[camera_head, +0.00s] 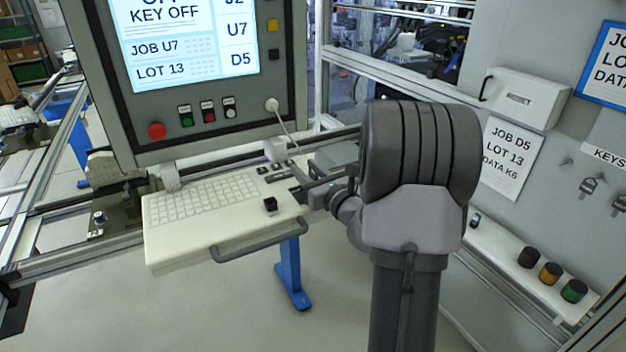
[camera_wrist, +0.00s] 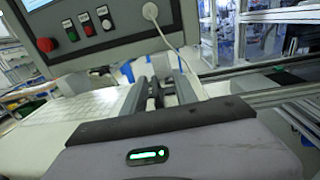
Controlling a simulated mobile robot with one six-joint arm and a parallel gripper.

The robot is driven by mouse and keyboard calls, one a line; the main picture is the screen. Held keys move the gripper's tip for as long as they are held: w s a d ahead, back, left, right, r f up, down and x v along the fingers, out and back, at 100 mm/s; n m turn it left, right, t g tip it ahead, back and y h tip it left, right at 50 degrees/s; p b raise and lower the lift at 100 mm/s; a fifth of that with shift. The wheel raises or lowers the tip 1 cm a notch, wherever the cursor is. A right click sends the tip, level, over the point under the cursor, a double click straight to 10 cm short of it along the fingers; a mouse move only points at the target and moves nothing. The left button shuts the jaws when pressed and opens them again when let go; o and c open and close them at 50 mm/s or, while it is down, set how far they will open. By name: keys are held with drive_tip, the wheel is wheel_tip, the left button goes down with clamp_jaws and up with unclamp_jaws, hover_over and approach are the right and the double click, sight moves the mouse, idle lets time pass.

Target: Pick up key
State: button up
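Two small grey keys hang on the wall panel at the right of the head view, a nearer-in key (camera_head: 588,186) and another key (camera_head: 619,205) by the picture's edge. They hang below a white KEYS label (camera_head: 606,153). My gripper (camera_head: 314,188) is well to their left, over the right end of the white keyboard console (camera_head: 180,240). In the wrist view my gripper's fingers (camera_wrist: 164,92) look apart, with no key seen between them. A small black block (camera_head: 270,204) sits on the console near the gripper; I cannot tell whether it is a key switch.
A grey operator panel with a screen (camera_head: 185,45) reading KEY OFF, JOB U7, LOT 13 stands behind the console. A white cable (camera_head: 285,122) hangs from it. A ledge (camera_head: 505,262) with black, orange and green knobs is at lower right. A white wall box (camera_head: 524,97) is above.

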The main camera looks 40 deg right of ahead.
clamp_jaws()
drive_tip(key=shift+s, duration=0.1)
drive_tip(key=shift+r, duration=0.1)
